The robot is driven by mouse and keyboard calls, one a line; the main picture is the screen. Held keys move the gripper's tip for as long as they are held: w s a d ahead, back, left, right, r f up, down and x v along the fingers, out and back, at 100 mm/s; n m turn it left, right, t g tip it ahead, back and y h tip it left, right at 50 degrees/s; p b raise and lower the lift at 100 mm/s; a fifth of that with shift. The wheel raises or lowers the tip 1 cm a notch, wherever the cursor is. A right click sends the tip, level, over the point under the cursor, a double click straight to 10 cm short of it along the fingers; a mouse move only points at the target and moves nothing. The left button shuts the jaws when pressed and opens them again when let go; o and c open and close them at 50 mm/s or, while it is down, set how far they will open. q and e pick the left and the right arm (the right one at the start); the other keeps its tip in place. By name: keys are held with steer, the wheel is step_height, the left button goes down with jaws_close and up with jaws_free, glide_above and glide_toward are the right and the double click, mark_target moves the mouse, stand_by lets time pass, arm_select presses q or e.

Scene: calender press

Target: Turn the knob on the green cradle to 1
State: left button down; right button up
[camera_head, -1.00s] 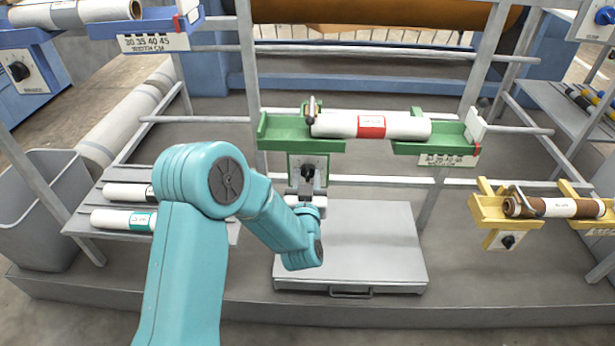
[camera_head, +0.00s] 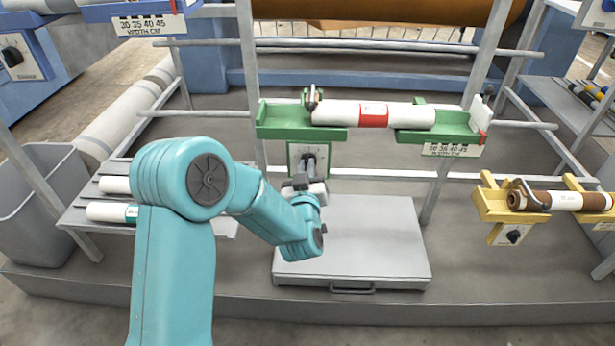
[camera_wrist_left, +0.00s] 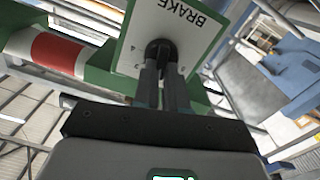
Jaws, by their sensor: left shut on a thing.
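The green cradle (camera_head: 300,133) holds a white roll (camera_head: 340,113) with a red label at the middle of the rack. Its knob plate hangs below its left end. In the left wrist view the plate (camera_wrist_left: 185,33) reads BRAKE, and the black knob (camera_wrist_left: 160,52) sits between my fingertips. My left gripper (camera_head: 310,165) reaches up to the plate from below and is shut on the knob; it also shows in the left wrist view (camera_wrist_left: 161,72). The fingers cover part of the knob, and I cannot read its setting. My right gripper is not in view.
A yellow cradle (camera_head: 492,204) with a brown roll stands at the right, and a blue cradle (camera_head: 100,12) at the upper left. A grey flat case (camera_head: 385,255) lies below the green cradle. Grey rack posts (camera_head: 247,80) stand beside my left arm.

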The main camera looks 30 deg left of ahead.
arm_select(q)
steer(key=shift+s+a+n+b, duration=0.1)
steer(key=shift+a+n+b, duration=0.1)
steer(key=shift+n+b, duration=2.65)
steer(key=shift+r, duration=0.1)
steer(key=c, duration=1.2)
jaws_free()
